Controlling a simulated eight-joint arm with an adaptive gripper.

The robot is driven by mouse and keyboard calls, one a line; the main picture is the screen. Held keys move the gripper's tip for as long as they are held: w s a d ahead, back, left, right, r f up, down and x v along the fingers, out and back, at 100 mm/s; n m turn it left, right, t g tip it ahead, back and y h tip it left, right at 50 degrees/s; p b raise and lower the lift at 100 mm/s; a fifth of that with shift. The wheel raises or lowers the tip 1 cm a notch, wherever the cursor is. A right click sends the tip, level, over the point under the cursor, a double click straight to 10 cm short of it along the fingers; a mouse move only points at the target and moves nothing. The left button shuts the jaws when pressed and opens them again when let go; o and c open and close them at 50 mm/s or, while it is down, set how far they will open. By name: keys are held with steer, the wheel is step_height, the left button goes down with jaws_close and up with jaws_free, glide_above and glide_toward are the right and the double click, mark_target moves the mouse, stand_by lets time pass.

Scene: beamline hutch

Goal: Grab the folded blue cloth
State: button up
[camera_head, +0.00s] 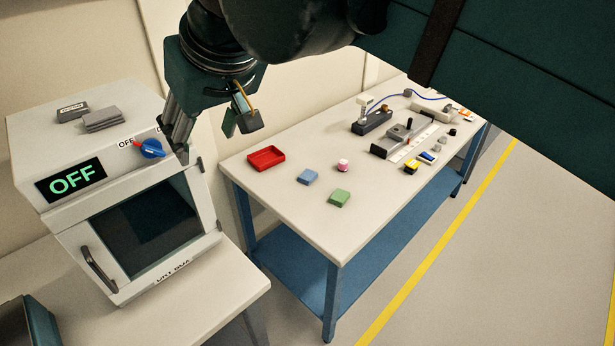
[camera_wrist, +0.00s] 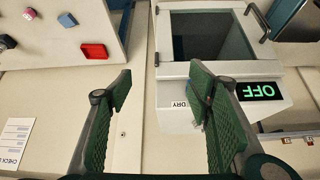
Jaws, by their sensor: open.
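In the wrist view the blue cloth (camera_wrist: 67,19) shows at the upper left, beyond the left finger. My gripper (camera_head: 207,138) is up and to the left of the cloth, in front of the wall and beside the white oven-like cabinet. In the wrist view my gripper (camera_wrist: 160,84) has its two green fingers wide apart with nothing between them. It is well apart from the cloth.
The red tray (camera_head: 266,158) and a pink-topped object (camera_head: 343,165) lie near the cloth. The white cabinet (camera_head: 110,279) with an OFF display and blue knob (camera_head: 152,148) stands close to my gripper. Instruments (camera_head: 373,121) fill the table's far end. The table's near corner is clear.

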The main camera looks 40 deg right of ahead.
steer(key=w+d+r+m+g+h+p, duration=0.1)
steer(key=w+d+r+m+g+p, duration=0.2)
steer(key=w+d, duration=0.5)
steer(key=m+g+p, duration=0.3)
steer(key=m+p, duration=0.7)
steer(key=m, duration=0.2)
glide_above(306, 176)
step_height(306, 176, down, 4)
steer(key=shift+h, duration=0.3)
step_height(306, 176, down, 35)
steer(key=shift+a+r, duration=0.1)
steer(key=shift+f+b, duration=0.35)
steer(key=shift+f, duration=0.95)
